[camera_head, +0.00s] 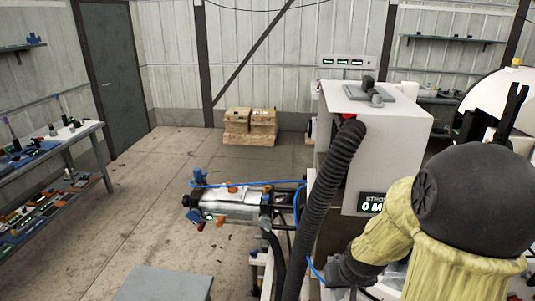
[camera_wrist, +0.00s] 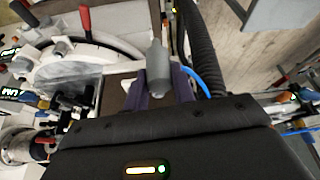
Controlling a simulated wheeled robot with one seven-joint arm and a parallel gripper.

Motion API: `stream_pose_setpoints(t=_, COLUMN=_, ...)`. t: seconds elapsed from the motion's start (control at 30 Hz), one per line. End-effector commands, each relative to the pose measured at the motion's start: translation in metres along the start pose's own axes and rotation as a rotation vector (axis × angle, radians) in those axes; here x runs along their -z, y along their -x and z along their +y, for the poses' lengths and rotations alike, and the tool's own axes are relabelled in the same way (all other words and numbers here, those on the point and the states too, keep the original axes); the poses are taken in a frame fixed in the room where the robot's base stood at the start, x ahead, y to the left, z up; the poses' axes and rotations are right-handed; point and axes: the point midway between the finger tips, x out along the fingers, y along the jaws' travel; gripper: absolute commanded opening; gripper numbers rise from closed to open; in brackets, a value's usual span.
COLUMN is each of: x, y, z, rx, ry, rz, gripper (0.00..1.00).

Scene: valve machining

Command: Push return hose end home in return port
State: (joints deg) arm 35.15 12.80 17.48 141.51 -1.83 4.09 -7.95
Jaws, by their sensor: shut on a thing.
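In the wrist view my gripper (camera_wrist: 158,92) has dark purplish fingers shut on a grey cylindrical piece (camera_wrist: 158,65) with a narrower far end. It may be the return hose end, but I cannot confirm this. A thin blue hose (camera_wrist: 197,80) runs close to the right of the fingers. The blue hose (camera_head: 252,184) also shows in the head view, looping over a silver valve assembly (camera_head: 232,204). The fingers are hidden in the head view. I cannot pick out the return port or tell whether the piece touches it.
A thick black corrugated hose (camera_head: 328,181) rises beside a white cabinet (camera_head: 400,135); it passes right of my gripper in the wrist view (camera_wrist: 201,52). A workbench with tools (camera_head: 58,146) stands left. Cardboard boxes (camera_head: 250,122) sit behind.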

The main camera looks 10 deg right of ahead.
Motion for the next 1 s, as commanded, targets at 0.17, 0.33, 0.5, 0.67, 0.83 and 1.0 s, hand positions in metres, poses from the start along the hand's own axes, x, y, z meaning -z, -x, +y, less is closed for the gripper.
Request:
stream_pose_setpoints(t=0.17, x=0.008, y=-0.028, z=-0.015, rx=0.004, ry=0.009, rz=-0.003, gripper=0.02)
stream_pose_setpoints(t=0.33, x=0.012, y=-0.077, z=-0.039, rx=0.006, ry=0.017, rz=-0.008, gripper=0.02)
stream_pose_setpoints(t=0.5, x=0.006, y=-0.131, z=-0.064, rx=0.011, ry=0.027, rz=-0.007, gripper=0.02)
stream_pose_setpoints(t=0.67, x=-0.008, y=-0.181, z=-0.087, rx=0.021, ry=0.053, rz=-0.007, gripper=0.02)
stream_pose_setpoints(t=0.83, x=-0.027, y=-0.231, z=-0.107, rx=0.039, ry=0.095, rz=-0.006, gripper=0.02)
stream_pose_setpoints(t=1.0, x=-0.04, y=-0.261, z=-0.116, rx=0.055, ry=0.135, rz=-0.001, gripper=0.02)
